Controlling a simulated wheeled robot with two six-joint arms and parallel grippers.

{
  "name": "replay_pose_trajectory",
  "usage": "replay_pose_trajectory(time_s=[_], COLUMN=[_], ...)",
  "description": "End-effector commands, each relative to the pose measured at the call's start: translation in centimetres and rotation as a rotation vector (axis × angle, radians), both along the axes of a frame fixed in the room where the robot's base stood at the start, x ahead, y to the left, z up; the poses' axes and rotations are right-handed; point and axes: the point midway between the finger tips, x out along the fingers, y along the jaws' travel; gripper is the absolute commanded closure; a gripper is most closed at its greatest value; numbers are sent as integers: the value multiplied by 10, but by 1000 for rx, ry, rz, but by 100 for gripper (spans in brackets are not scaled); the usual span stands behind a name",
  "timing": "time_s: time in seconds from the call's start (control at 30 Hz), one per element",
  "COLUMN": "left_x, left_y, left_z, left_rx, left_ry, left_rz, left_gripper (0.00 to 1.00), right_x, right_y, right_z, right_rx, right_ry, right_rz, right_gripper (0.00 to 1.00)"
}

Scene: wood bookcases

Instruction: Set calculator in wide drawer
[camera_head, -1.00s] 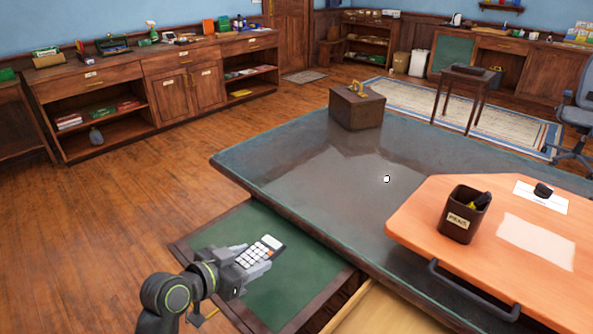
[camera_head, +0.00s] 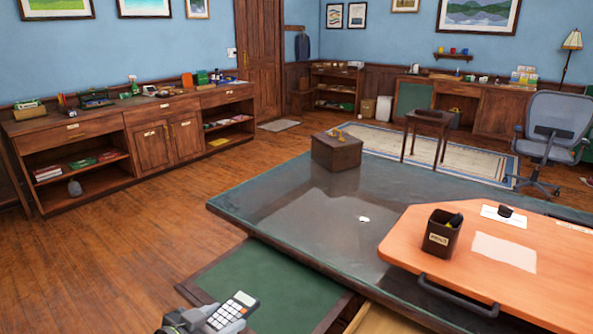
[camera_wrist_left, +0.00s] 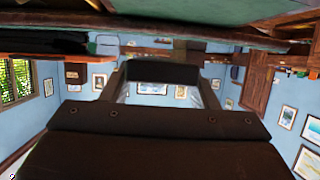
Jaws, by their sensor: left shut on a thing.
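The calculator (camera_head: 234,309) is pale with white keys and a dark display. It shows at the bottom edge of the head view, tilted, with its lower end hidden by the gripper. My left gripper (camera_head: 222,319) is shut on it and holds it over the near left part of a green-lined, dark-framed surface (camera_head: 268,287) that juts out beside the desk. A pale wood interior (camera_head: 385,321), perhaps the wide drawer, shows only partly at the bottom edge. The calculator cannot be made out in the left wrist view. My right gripper is not in view.
The large desk has a dark glossy top (camera_head: 300,215) and carries a brown wooden box (camera_head: 336,153). An orange board (camera_head: 400,250) with a dark handle (camera_head: 458,296) holds a pen cup (camera_head: 442,234) and papers. The desk's middle is mostly clear.

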Motion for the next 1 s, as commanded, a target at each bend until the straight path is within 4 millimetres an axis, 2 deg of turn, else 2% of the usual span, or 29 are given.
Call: replay_pose_trajectory(time_s=[0.03,0.4,0.63,0.77,1.0], left_x=[0,0,-4,-21,-75], left_y=[0,0,3,17,42], left_z=[9,51,61,67,90], left_rx=[-1,0,2,6,8], left_ry=[-1,0,0,-2,-3], left_rz=[0,0,6,30,78], left_gripper=[70,70,70,70,70], right_x=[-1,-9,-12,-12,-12], right_y=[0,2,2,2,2], right_z=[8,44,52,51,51], right_rx=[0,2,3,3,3], right_ry=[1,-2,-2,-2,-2], right_rz=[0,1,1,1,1], right_gripper=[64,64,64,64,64])
